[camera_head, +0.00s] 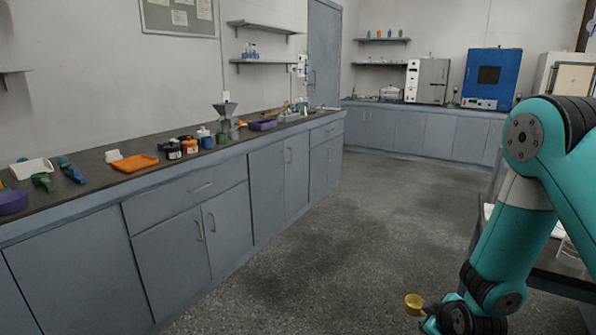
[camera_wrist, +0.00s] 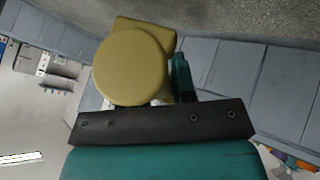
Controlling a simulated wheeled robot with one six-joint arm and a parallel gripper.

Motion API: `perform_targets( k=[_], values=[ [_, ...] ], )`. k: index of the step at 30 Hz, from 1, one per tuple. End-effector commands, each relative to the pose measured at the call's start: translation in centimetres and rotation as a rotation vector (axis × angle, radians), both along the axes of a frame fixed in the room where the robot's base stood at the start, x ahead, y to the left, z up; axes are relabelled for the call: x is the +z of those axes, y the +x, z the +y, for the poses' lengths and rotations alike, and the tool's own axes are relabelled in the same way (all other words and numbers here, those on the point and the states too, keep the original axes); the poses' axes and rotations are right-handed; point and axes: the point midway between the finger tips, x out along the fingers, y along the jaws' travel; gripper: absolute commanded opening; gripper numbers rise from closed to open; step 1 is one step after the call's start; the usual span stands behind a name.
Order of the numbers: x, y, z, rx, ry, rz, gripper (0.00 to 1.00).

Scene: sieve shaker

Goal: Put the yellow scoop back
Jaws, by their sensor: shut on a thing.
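The yellow scoop (camera_head: 414,302) shows at the lower right of the head view, at the end of my arm and above the floor. In the wrist view the scoop (camera_wrist: 130,66) fills the upper middle, with its round end facing the camera. My gripper (camera_head: 428,318) is shut on the scoop and holds it in the air, away from the counters. In the wrist view a teal finger (camera_wrist: 181,78) stands beside the scoop; the scoop hides much of the grip.
A long counter (camera_head: 215,158) runs along the left wall. A dark-topped table (camera_head: 560,262) stands at right behind my arm. The middle floor is clear.

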Motion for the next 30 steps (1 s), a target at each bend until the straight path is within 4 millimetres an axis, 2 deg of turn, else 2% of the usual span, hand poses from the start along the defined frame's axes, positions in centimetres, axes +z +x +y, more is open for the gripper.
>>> perform_targets(
  k=[1,3,7,12,14,17,24,27,30],
  values=[
    [2.9,0.0,0.0,0.0,0.0,0.0,0.0],
    [4.7,0.0,0.0,0.0,0.0,0.0,0.0],
    [7.3,0.0,0.0,0.0,0.0,0.0,0.0],
    [9.2,0.0,0.0,0.0,0.0,0.0,0.0],
    [9.4,0.0,0.0,0.0,0.001,0.001,0.0],
    [8.9,-1.2,0.0,0.0,0.0,0.007,0.0],
    [6.5,-7.0,0.0,0.0,-0.001,0.008,0.0],
    [6.4,-8.1,0.0,0.001,-0.001,0.003,0.0],
    [6.4,-8.3,0.0,0.001,-0.001,0.0,0.0]
  ],
)
